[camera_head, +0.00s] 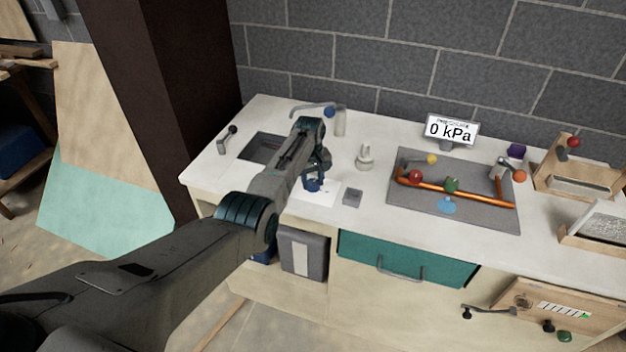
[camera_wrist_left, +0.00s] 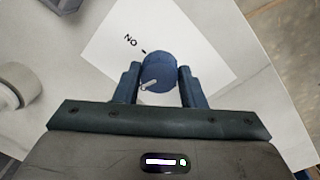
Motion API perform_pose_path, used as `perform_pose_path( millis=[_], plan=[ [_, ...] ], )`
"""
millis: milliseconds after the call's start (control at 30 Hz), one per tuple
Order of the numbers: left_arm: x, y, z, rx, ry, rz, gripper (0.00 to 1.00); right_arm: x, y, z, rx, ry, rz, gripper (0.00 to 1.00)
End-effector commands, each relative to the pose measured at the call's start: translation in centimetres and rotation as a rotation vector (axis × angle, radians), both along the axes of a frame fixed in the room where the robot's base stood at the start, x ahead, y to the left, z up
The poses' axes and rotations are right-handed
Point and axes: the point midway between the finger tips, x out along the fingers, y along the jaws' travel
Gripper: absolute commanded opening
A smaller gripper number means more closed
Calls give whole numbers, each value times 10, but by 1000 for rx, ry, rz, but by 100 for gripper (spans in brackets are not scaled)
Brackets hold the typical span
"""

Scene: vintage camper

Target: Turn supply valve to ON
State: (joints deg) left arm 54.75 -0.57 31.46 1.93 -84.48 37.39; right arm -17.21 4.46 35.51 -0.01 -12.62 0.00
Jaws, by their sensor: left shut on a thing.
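The supply valve is a round blue knob (camera_wrist_left: 160,68) on a white card (camera_wrist_left: 110,42), seen in the left wrist view. The card reads "ON" beside a small dark mark at the knob's upper left. A pale pointer on the knob lies at its lower left, apart from that mark. My left gripper (camera_wrist_left: 158,74) has one finger on each side of the knob and is shut on it. In the head view my left gripper (camera_head: 313,182) reaches down over the white card (camera_head: 326,194), mostly hiding the knob. The pressure display (camera_head: 451,130) reads 0 kPa. My right gripper is out of view.
A small grey block (camera_head: 352,197) and a pale fitting (camera_head: 365,157) stand right of the card. A grey panel (camera_head: 408,212) with orange pipe (camera_head: 470,197) and coloured knobs lies further right. A sink (camera_head: 262,148) with a tap is behind my left arm.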

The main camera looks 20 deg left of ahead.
Motion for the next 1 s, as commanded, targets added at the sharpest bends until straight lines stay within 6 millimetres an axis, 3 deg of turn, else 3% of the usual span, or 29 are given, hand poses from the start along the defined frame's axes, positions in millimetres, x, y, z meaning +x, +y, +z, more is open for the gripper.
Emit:
perform_pose_path(
  millis=[1000],
  plan=[
    [2,2,0,-1,-1,-956,14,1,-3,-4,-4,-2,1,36]
  ],
)
